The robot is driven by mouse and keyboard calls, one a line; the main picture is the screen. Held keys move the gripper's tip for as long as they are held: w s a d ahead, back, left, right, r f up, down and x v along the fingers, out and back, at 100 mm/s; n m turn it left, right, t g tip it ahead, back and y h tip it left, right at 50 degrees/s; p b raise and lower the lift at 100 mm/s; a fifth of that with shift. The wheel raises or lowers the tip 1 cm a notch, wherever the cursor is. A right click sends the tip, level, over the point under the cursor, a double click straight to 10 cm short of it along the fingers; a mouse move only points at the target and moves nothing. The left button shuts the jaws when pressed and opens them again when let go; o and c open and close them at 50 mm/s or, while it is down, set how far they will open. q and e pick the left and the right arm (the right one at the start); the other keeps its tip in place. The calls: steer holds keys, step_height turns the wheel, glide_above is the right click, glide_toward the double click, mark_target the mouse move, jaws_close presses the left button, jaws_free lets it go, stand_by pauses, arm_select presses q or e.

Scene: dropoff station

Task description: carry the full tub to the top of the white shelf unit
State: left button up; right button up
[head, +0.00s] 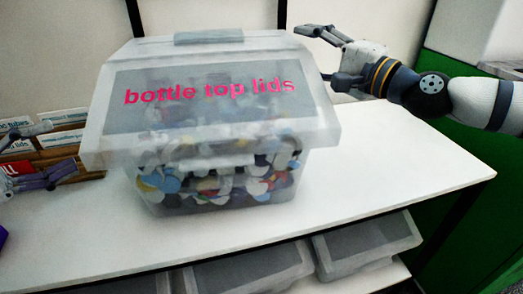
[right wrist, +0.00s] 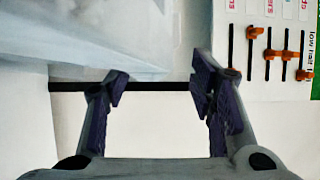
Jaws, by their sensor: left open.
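The full tub (head: 215,185) is a clear box of mixed bottle tops with a translucent lid marked "bottle top lids" in pink. It stands upright on a white top (head: 400,175); I cannot tell whether this is the white shelf unit. My right gripper (head: 328,58) is open and empty beside the lid's right end, its fingers apart. In the right wrist view its spread fingers (right wrist: 160,85) show nothing between them but a dark bar and pale surface behind. My left gripper (head: 58,152) is at the left picture edge, open and apart from the tub, partly cut off.
Grey bins (head: 365,245) sit below the white top. Labelled boxes (head: 62,118) stand at the back left, behind my left gripper. The top is clear to the right of the tub. A panel with orange-tipped pegs (right wrist: 270,55) shows in the right wrist view.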

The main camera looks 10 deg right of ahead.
steer(key=shift+o, duration=0.2)
steer(key=o, duration=0.8)
steer(key=v, duration=1.2)
